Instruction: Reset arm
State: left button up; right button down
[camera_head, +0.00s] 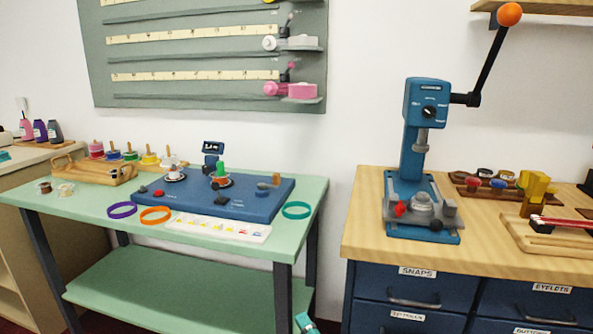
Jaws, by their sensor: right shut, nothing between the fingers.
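A small part of my right gripper (305,323) shows at the bottom edge, in front of the green table's right end and below its top. It is teal and grey, and its fingers are shut and empty. The rest of my right arm is out of the picture. My left gripper is not in view. The blue press (413,150) stands upright on the wooden counter at right. Its black lever arm (487,66) points up and right, with an orange knob (509,14) at the end.
The green table (75,222) holds a blue board (185,206), purple (122,210), orange (155,215) and teal (296,210) rings, and a wooden tray (95,174). The wooden counter (365,230) has drawers below. A gap separates table and counter.

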jog(key=s+d+f+g+h, duration=0.1)
jog(key=s+d+f+g, duration=0.25)
jog(key=f, duration=0.55)
jog(key=s+d+f+g+h, duration=0.2)
jog(key=d+f, duration=0.2)
jog(key=f, duration=0.5)
jog(key=s+d+f+g+h, duration=0.1)
jog(key=s+d+f+g, duration=0.2)
jog(key=f, duration=0.7)
jog(key=s+f+n+g+y, duration=0.1)
jog(key=s+f+n+g, duration=0.3)
jog(key=s, duration=0.4)
jog(key=s+f+n+g, duration=0.3)
jog(key=s+f+n, duration=0.15)
jog(key=s, duration=0.45)
notch_tip(320, 180, up, 28)
jog(key=p, duration=2.7)
jog(key=shift+w+n, duration=0.2)
jog(key=shift+n, duration=0.15)
